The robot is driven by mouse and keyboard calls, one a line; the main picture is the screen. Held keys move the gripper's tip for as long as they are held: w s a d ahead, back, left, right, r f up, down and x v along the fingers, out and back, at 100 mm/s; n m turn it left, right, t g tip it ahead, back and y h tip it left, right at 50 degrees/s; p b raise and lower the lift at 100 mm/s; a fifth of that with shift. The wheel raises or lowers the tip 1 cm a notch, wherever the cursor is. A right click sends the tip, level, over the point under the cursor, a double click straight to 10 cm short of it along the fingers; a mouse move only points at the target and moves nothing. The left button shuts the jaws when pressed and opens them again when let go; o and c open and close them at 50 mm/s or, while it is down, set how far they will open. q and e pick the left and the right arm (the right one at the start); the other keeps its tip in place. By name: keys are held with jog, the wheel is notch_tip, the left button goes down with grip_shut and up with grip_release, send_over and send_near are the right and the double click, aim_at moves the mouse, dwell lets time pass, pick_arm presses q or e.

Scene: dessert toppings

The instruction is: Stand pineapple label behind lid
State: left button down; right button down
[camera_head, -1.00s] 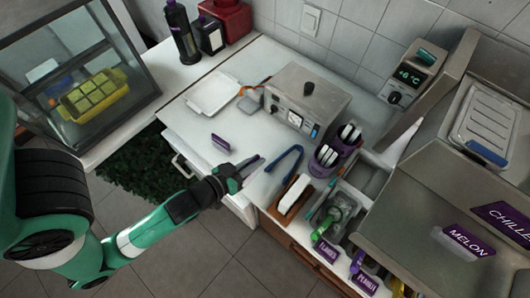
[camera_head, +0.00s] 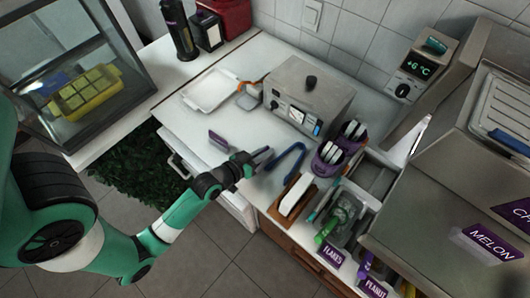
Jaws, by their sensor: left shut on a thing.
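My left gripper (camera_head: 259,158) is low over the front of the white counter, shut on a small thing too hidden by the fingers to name. A small purple label (camera_head: 218,141) stands on the counter just left of the gripper, apart from it; its lettering is too small to read, so I cannot tell if it is the pineapple label. A pale ribbed lid (camera_head: 508,107) with a blue part lies on the steel unit at the right edge, partly cut off. My right gripper is out of view.
Blue tongs (camera_head: 287,160) lie right of the gripper. A steel appliance (camera_head: 309,92) and a white tray (camera_head: 210,90) stand behind. Purple cups (camera_head: 328,158) and topping bins (camera_head: 343,214) are to the right. A melon label (camera_head: 486,242) is on the steel unit (camera_head: 420,235).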

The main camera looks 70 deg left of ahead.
pick_arm(q)
jog(key=c, duration=0.9)
grip_release()
jog(key=shift+s+d+r, duration=0.1)
jog(key=shift+s+r, duration=0.05)
jog(key=shift+s, duration=0.05)
jog(key=p+v, duration=0.1)
jog(key=v, duration=0.9)
jog(key=shift+s, duration=0.3)
jog(key=shift+s+d+r, duration=0.25)
jog(key=shift+s+d, duration=0.05)
jog(key=shift+s, duration=0.1)
